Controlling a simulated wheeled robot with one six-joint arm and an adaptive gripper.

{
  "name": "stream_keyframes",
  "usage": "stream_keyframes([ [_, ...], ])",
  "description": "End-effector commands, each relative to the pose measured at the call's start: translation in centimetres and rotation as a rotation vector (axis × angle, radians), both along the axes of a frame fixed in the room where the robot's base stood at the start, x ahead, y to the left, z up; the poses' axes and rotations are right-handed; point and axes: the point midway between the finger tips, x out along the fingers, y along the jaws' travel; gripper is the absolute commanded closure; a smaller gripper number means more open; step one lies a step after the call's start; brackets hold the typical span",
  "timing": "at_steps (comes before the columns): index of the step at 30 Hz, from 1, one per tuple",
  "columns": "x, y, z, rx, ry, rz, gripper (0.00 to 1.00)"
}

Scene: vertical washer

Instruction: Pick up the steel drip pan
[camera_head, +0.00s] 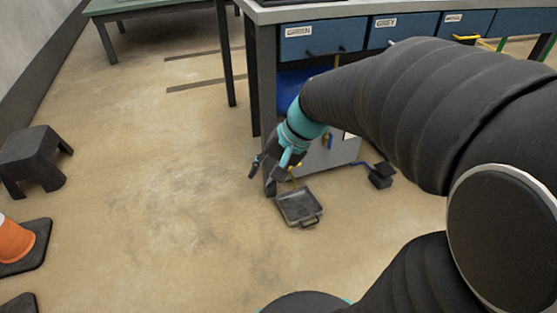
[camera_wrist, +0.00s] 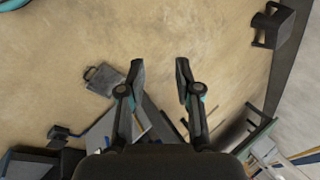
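The steel drip pan (camera_head: 297,206) is a shallow grey square tray with a dark handle on its near side. It lies on the floor by the front corner of the workbench. In the wrist view the pan (camera_wrist: 103,79) is left of my fingers, partly behind the left one. My gripper (camera_head: 266,172) is above the floor, up and to the left of the pan in the head view, and apart from it. In the wrist view my gripper (camera_wrist: 159,75) has its two fingers spread with nothing between them.
A workbench with blue drawers (camera_head: 321,40) stands behind the pan. A black pedal (camera_head: 381,175) is on the floor to its right. A black step stool (camera_head: 34,158) and an orange cone (camera_head: 14,241) stand at the left. The floor between is clear.

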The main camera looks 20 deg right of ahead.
Motion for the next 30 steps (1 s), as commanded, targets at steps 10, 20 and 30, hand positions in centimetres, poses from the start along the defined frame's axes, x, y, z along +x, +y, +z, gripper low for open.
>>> stream_keyframes([
  [10, 9.5, -2.4, -6.4, 0.379, 0.182, -0.336, 0.67],
  [20, 17.5, -8.5, -14.9, 0.720, 0.286, -0.705, 0.67],
  [30, 22.1, -17.9, -27.4, 1.038, 0.325, -1.129, 0.67],
])
